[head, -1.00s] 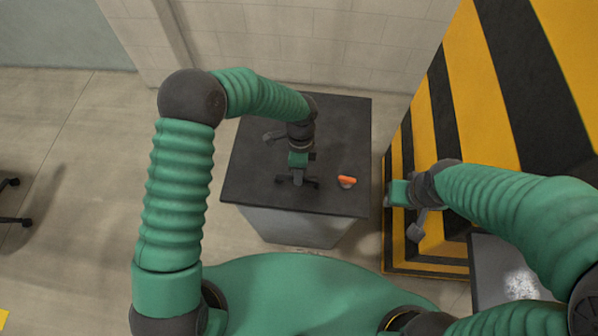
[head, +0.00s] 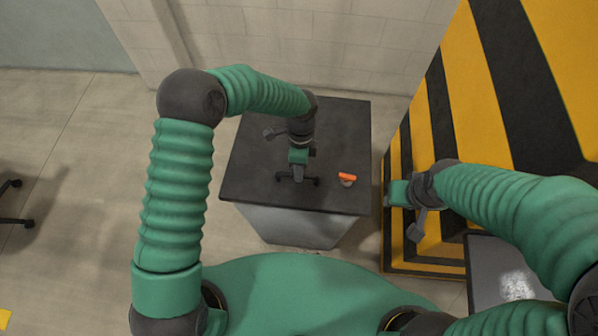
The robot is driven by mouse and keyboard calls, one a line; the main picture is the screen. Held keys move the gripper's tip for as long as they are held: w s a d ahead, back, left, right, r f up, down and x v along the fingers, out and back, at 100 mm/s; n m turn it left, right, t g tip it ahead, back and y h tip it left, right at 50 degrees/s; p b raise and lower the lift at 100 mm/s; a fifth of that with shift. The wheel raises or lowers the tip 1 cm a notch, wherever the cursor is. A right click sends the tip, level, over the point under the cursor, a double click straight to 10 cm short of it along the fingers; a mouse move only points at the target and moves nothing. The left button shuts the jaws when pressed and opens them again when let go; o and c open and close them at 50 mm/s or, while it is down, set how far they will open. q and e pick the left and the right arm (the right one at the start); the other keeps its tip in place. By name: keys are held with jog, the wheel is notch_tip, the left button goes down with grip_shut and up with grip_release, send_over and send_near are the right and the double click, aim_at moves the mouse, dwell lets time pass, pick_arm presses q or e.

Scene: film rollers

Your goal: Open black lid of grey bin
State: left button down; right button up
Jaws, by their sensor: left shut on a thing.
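The grey bin (head: 292,226) stands on the floor in the middle of the head view. Its black lid (head: 252,166) lies over the top and hides the inside. My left gripper (head: 298,179) reaches down over the lid's front half and is shut on a dark piece there, which looks like the lid's handle. The fingertips are small and dark against the lid, so the exact grip is hard to see. My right gripper (head: 395,194) is off to the right of the bin, beside the striped block, and its jaws are too unclear to read.
A yellow-and-black striped block (head: 480,110) stands close on the right. A pale wall (head: 345,65) is behind the bin. The floor on the left is mostly clear.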

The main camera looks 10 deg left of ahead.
pick_arm(q)
jog(key=w+r+p, duration=0.4)
jog(key=w+r, duration=0.1)
jog(key=r, duration=0.3)
jog(key=w+r+p, duration=0.5)
jog(key=r, duration=0.4)
jog(key=shift+w+a+r, duration=0.2)
jog(key=shift+w+r, duration=0.1)
jog(key=c, duration=1.8)
grip_release()
jog(key=shift+o, duration=1.4)
jog(key=shift+w+f, duration=0.15)
jog(key=shift+w, duration=0.05)
jog(key=shift+o, duration=1)
jog(key=shift+w+d+f, duration=0.1)
jog(key=shift+w+f, duration=0.15)
jog(key=shift+w, duration=0.25)
jog(key=shift+s+r, duration=0.2)
jog(key=shift+s, duration=0.05)
